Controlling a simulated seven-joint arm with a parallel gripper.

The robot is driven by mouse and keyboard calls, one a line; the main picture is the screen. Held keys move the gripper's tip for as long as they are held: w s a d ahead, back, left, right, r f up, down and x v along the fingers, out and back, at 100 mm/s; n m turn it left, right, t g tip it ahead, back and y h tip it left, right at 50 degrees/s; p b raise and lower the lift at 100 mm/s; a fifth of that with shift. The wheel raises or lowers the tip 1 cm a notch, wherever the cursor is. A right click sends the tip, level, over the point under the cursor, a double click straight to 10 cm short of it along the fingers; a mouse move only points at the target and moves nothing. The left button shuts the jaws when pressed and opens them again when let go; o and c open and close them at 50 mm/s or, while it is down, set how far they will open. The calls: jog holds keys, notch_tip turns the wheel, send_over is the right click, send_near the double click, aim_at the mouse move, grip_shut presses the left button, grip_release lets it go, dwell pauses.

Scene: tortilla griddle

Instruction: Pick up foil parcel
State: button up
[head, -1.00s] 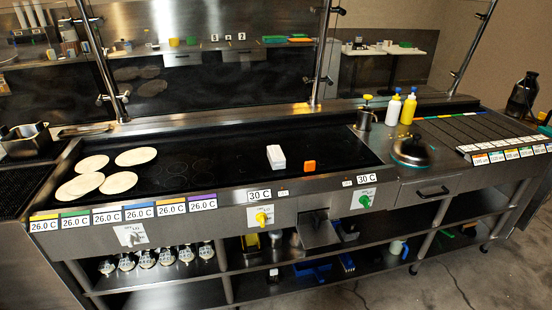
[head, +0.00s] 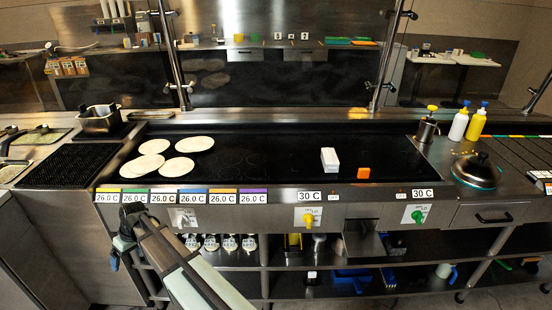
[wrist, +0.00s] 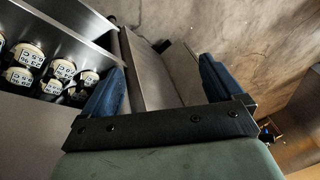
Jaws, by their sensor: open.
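I cannot make out a foil parcel for certain in either view. My gripper (wrist: 163,78) shows in the wrist view with its two blue fingers well apart and nothing between them. In the head view, my arm reaches up from the bottom left of centre, in front of the counter's front edge. Several round, pale-topped items (wrist: 62,69) with dark marks stand on the shelf left of my gripper in the wrist view, apart from the fingers. They also show on the lower shelf in the head view (head: 229,243).
The dark griddle (head: 270,155) carries several tortillas (head: 177,167), a white block (head: 329,160) and an orange block (head: 363,173). Its middle is clear. A metal dome (head: 475,170) and squeeze bottles (head: 459,123) stand right. Blue bins (head: 352,281) sit on the lower shelf.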

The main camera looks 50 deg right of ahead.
jog(key=w+r+t, duration=0.2)
jog(key=w+r, duration=0.5)
jog(key=r, duration=0.6)
jog(key=w+d+r+t, duration=0.1)
jog(key=w+d+r, duration=0.3)
jog(key=d+r, duration=0.7)
jog(key=s+d+r+m+g+h, duration=0.1)
jog(key=s+d+m+h, duration=0.15)
jog(key=d, duration=1.95)
jog(key=m+g+h, duration=0.1)
jog(key=m+g, duration=0.3)
jog(key=m, duration=0.6)
send_near(330, 155)
jog(key=shift+n, duration=0.25)
notch_tip(330, 155, down, 5)
jog(key=shift+w+a+f, duration=0.1)
jog(key=shift+a+f, duration=0.05)
jog(key=shift+a, duration=0.05)
jog(key=shift+f, duration=2.65)
